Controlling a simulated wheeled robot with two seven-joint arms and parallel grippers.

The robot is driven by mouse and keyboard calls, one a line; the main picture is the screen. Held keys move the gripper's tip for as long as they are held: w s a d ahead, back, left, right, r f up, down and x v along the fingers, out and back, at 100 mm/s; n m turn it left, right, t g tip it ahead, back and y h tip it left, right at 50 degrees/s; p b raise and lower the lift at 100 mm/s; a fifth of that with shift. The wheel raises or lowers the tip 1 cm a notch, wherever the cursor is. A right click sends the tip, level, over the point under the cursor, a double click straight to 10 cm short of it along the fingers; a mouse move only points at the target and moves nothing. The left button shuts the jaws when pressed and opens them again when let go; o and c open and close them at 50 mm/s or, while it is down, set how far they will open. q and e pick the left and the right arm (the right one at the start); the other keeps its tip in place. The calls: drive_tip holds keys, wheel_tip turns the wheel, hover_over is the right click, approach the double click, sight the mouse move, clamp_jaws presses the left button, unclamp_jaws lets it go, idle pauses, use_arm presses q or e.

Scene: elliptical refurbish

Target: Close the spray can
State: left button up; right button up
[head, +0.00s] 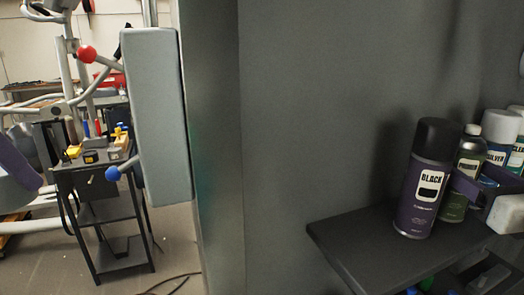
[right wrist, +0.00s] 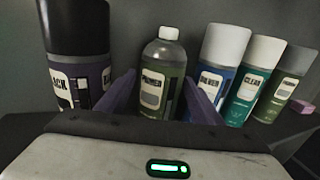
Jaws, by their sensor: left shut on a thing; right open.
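The green PRIMER can (head: 464,170) stands upright on the dark shelf, partly behind the BLACK can.
The BLACK can (head: 424,182) stands capped at the front of the shelf (head: 366,250). The capped SILVER can (right wrist: 219,65), CLEAR can (right wrist: 253,80) and another can (right wrist: 287,85) stand right of the PRIMER can. A grey panel (head: 158,115) and a tool cart (head: 112,212) are at left.

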use_arm(q)
drive_tip(key=shift+r+p, duration=0.65)
use_arm(e)
drive_tip(key=shift+w+r, duration=0.25)
drive_tip(key=shift+w, duration=0.3)
use_arm(q)
drive_tip(key=shift+r+p, duration=0.75)
drive_tip(key=shift+p, duration=0.05)
drive_tip(key=shift+r, duration=0.1)
use_arm(e)
drive_tip(key=w, duration=0.4)
drive_tip(key=shift+a+f, duration=0.2)
drive_tip(key=shift+f, duration=0.1)
drive_tip(key=shift+r, duration=0.1)
drive_tip(key=c, duration=1.2)
drive_tip(key=shift+c, duration=0.2)
drive_tip(key=shift+r, duration=0.1)
